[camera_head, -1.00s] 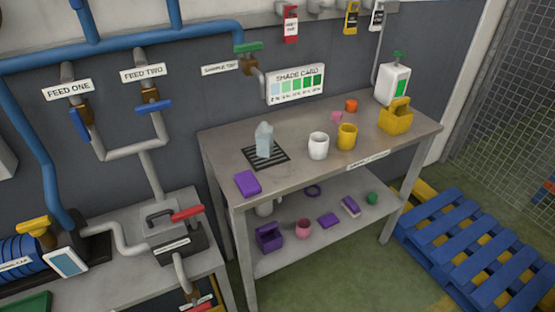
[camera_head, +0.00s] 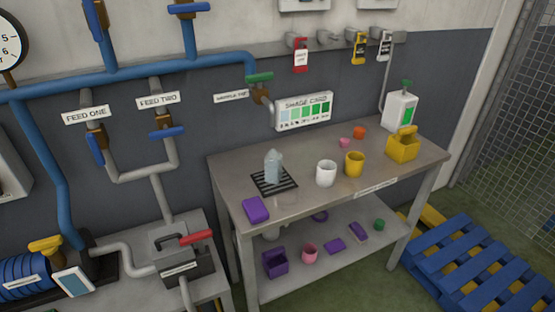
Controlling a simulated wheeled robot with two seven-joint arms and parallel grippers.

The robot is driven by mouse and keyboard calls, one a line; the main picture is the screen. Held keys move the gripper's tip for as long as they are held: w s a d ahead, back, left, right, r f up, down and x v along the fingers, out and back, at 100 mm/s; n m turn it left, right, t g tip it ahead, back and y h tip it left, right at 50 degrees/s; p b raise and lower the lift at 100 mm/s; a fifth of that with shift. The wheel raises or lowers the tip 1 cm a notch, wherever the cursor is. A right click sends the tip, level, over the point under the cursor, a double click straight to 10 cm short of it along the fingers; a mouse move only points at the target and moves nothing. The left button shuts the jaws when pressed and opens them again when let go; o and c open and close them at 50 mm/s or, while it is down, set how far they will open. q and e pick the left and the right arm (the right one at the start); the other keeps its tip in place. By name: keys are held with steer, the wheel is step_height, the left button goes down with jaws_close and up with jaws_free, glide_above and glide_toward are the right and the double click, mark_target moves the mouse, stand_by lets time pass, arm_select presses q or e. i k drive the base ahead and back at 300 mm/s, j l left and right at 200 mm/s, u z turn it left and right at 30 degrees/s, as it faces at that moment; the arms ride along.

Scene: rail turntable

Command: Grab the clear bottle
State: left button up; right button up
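The clear bottle (camera_head: 273,168) is pale, bluish and see-through. It stands upright on a black striped mat (camera_head: 262,187) on the top of the grey table (camera_head: 310,205), below the sample tap (camera_head: 259,82). A white mug (camera_head: 326,173) and a yellow mug (camera_head: 354,164) stand to its right. A purple block (camera_head: 256,209) lies in front of it, to the left. Neither of my grippers is in view.
A yellow caddy (camera_head: 402,146), a white dispenser (camera_head: 399,110) and small pink and orange pieces are at the table's right. The lower shelf (camera_head: 300,276) holds several small items. Pipes and a valve bench (camera_head: 205,225) stand left. Blue pallets (camera_head: 465,265) lie on the floor at right.

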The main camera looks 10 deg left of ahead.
mark_target(273, 161)
steer(key=i+l+u, duration=0.1)
steer(key=u, duration=0.45)
steer(key=i+l+u, duration=0.2)
steer(key=l, duration=0.3)
steer(key=i+l+u, duration=0.15)
steer(key=l, duration=0.35)
steer(key=l+u, duration=0.2)
steer(key=l, duration=0.35)
steer(key=i+l+u, duration=0.15)
steer(key=l, duration=0.4)
steer(key=k+j, duration=0.05)
